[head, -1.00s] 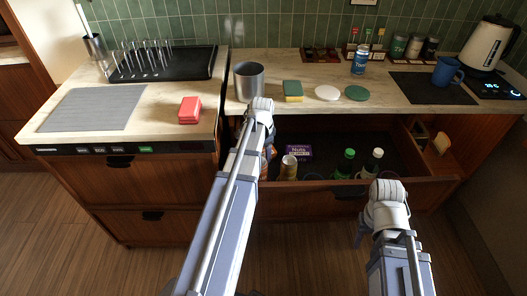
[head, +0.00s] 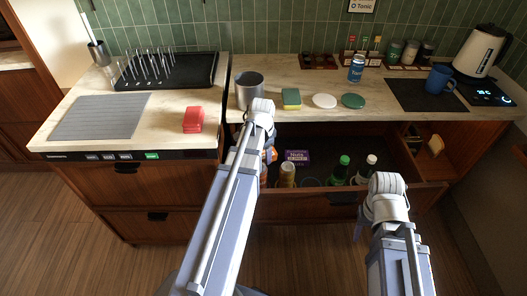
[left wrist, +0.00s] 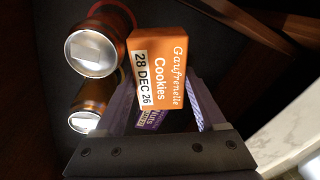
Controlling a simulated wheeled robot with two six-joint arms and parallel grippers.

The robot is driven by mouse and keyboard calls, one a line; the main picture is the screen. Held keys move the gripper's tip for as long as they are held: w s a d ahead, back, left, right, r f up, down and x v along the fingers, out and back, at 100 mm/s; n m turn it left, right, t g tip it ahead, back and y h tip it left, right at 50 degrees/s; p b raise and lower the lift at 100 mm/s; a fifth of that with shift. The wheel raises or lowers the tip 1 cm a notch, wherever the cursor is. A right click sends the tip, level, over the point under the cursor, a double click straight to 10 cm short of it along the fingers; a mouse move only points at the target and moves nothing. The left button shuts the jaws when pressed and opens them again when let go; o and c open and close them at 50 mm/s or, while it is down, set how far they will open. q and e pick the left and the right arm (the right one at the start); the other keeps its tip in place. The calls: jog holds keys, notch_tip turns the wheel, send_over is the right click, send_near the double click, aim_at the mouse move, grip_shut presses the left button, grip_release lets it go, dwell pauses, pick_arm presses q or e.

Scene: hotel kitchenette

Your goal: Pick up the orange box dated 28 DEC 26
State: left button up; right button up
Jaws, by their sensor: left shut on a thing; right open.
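The orange cookie box (left wrist: 172,60) fills the middle of the left wrist view, with a white label reading 28 DEC 26. My left gripper (left wrist: 165,88) is shut on it, one finger on each side. In the head view, only a bit of orange (head: 270,152) shows beside my left arm, over the open drawer; the left fingers are mostly hidden there. My right gripper (head: 359,230) is open and empty in front of the drawer, partly hidden by its own wrist.
The open drawer (head: 330,196) holds a purple Nuts box (head: 297,156), a can (head: 287,174), a green bottle (head: 340,170) and a white-capped bottle (head: 366,168). The counter above carries a metal cup (head: 249,90) and a sponge (head: 291,99).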

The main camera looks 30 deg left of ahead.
pick_arm(q)
notch_tip(320, 180, up, 8)
jog(key=p, duration=0.7)
jog(key=shift+r, duration=0.2)
